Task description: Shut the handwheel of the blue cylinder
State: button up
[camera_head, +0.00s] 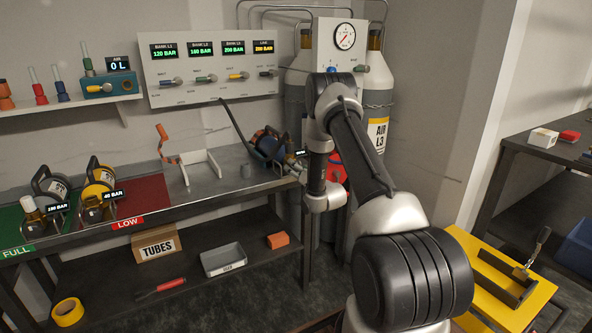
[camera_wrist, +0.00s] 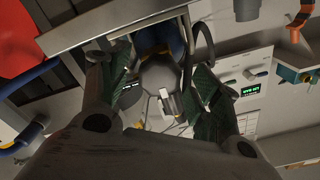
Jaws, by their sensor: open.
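The blue cylinder (camera_head: 268,143) lies in a dark frame at the right end of the bench, its valve end toward my wrist. A small black display (camera_head: 300,153) is beside it. In the wrist view its blue body (camera_wrist: 150,38) shows at the top centre. A grey rounded part (camera_wrist: 160,76), perhaps its handwheel or valve end, and a pale metal piece (camera_wrist: 165,102) show between my fingers. My gripper (camera_wrist: 163,92) is open, with one finger either side of that part; I cannot tell whether either touches it.
A gauge panel (camera_head: 215,87) is on the wall behind. Tall grey cylinders (camera_head: 376,100) stand at the right. An orange-handled stand (camera_head: 187,165) and a small grey piece (camera_head: 246,171) are left of the blue cylinder. Yellow (camera_head: 97,180) and grey (camera_head: 48,184) cylinders lie further left.

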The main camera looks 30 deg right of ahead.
jog(key=s, duration=1)
jog(key=shift+s+d, duration=0.2)
jog(key=shift+s, duration=0.2)
jog(key=s+d+f+n+g+h, duration=0.1)
jog(key=s+f+g, duration=0.4)
jog(key=f, duration=0.2)
jog(key=s+f+n+g, duration=0.1)
jog(key=s+f+g, duration=0.4)
jog(key=f, duration=0.3)
jog(key=s+a+r+n+g, duration=0.1)
jog(key=s+a+r, duration=0.4)
jog(key=s+r, duration=0.5)
jog(key=s+a+r+n+g, duration=0.1)
jog(key=s+a+r, duration=0.4)
jog(key=s+r, duration=0.5)
jog(key=s+a+r+n+g, duration=0.1)
jog(key=s+a+r, duration=0.3)
jog(key=s+r, duration=0.6)
notch_tip(320, 180, up, 12)
jog(key=shift+a+f+n+g, duration=0.2)
jog(key=shift+a+n+g, duration=0.15)
jog(key=shift+n, duration=0.45)
